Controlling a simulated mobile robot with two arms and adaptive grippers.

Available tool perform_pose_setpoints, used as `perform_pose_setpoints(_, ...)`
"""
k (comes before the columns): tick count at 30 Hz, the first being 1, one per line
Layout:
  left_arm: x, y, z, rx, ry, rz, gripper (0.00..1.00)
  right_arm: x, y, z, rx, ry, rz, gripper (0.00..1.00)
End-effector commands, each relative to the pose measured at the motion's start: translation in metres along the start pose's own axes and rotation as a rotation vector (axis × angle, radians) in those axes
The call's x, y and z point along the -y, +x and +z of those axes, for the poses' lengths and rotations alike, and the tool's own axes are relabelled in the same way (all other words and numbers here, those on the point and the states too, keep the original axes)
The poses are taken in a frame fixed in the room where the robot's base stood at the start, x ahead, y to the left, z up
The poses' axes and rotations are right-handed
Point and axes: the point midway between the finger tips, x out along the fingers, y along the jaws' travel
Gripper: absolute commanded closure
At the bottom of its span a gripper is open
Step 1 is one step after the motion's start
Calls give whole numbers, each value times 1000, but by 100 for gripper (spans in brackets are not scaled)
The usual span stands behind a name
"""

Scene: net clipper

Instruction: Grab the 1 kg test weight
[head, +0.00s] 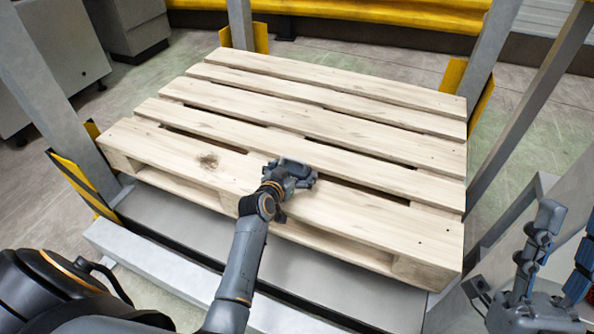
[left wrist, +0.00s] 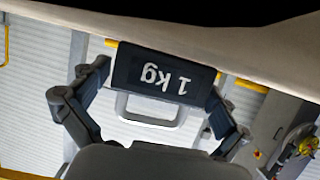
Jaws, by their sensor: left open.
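The 1 kg test weight (left wrist: 165,75) is a dark block marked "1 kg", with a pale loop handle. In the left wrist view it appears upside down, beside the pale pallet edge at the top. My left gripper (left wrist: 160,95) is open, with one finger at each side of the block. The fingertips are close to its sides; I cannot tell whether they touch. In the head view my left gripper (head: 292,172) is over the front part of the pallet, and the weight is hard to tell from it. My right gripper (head: 556,240) is partly cut off at the right edge.
The wooden pallet (head: 210,160) has several slats with gaps, and a dark knot at front left. It rests on a grey metal frame (head: 190,265) with upright posts and yellow guards (head: 75,180) around it. Grey cabinets (head: 45,70) stand at the far left. A yellow rail (head: 380,12) runs behind.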

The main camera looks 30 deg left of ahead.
Motion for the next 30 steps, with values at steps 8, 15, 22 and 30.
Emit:
perform_pose_setpoints(8,0,0,0,0,-1,0,8,0,0,-1,-6,0,0,60)
perform_pose_setpoints(15,0,0,0,0,-1,0,57,0,0,-1,-5,0,0,60)
perform_pose_setpoints(22,1,0,-5,-10,0,-2,79,0,0,-1,-5,0,0,60)
perform_pose_setpoints(30,0,0,-6,-9,0,-2,79,0,2,1,8,0,0,60)
